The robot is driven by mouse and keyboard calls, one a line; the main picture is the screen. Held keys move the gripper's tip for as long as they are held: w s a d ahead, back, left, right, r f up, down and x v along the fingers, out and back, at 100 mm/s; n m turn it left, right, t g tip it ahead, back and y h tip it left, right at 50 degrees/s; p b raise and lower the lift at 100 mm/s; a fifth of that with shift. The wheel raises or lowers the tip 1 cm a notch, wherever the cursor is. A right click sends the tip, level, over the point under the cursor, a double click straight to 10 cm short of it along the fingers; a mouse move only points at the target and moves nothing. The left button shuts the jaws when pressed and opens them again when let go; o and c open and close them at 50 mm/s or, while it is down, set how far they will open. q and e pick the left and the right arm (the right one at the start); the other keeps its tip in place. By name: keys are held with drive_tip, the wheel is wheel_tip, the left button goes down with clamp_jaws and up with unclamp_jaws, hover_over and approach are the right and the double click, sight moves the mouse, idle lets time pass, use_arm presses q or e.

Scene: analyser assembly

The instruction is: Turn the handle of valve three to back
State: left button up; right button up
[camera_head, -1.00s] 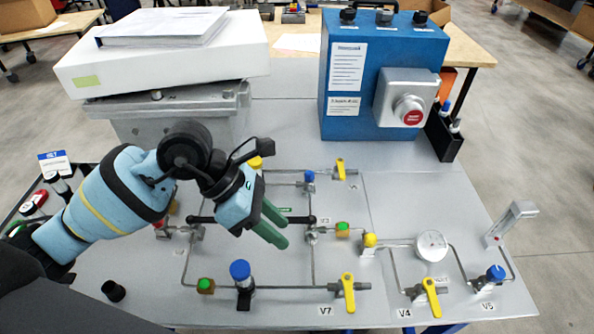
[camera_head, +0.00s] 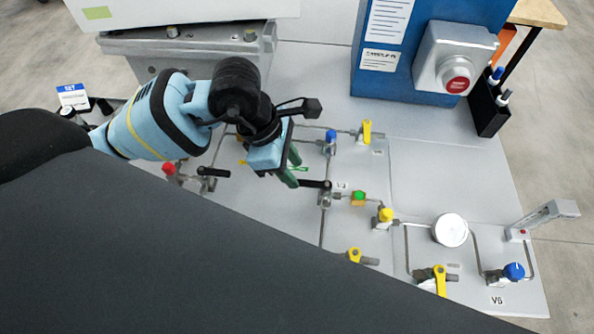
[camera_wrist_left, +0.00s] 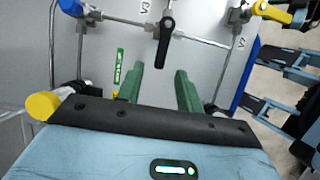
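Valve three is the small valve beside a label that looks like V3 in the head view; its black handle (camera_head: 316,184) points left in the picture. The handle also shows in the wrist view (camera_wrist_left: 166,42), beyond my fingertips and lined up with the gap between them. My left gripper (camera_head: 293,170) has two green fingers at the left end of the handle. In the wrist view the fingers (camera_wrist_left: 160,80) are spread with nothing between them. I cannot tell from the head view whether they touch the handle.
Another black-handled valve (camera_head: 213,171) is to the left. Yellow-handled valves (camera_head: 367,130), a green-topped fitting (camera_head: 359,198), a yellow knob (camera_head: 386,215) and a gauge (camera_head: 450,230) sit nearby on thin pipes. A blue box (camera_head: 425,20) stands behind. A dark part hides the lower left.

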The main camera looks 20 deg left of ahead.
sight(314, 184)
use_arm(q)
drive_tip(key=shift+x, duration=1.45)
drive_tip(key=shift+c, duration=0.2)
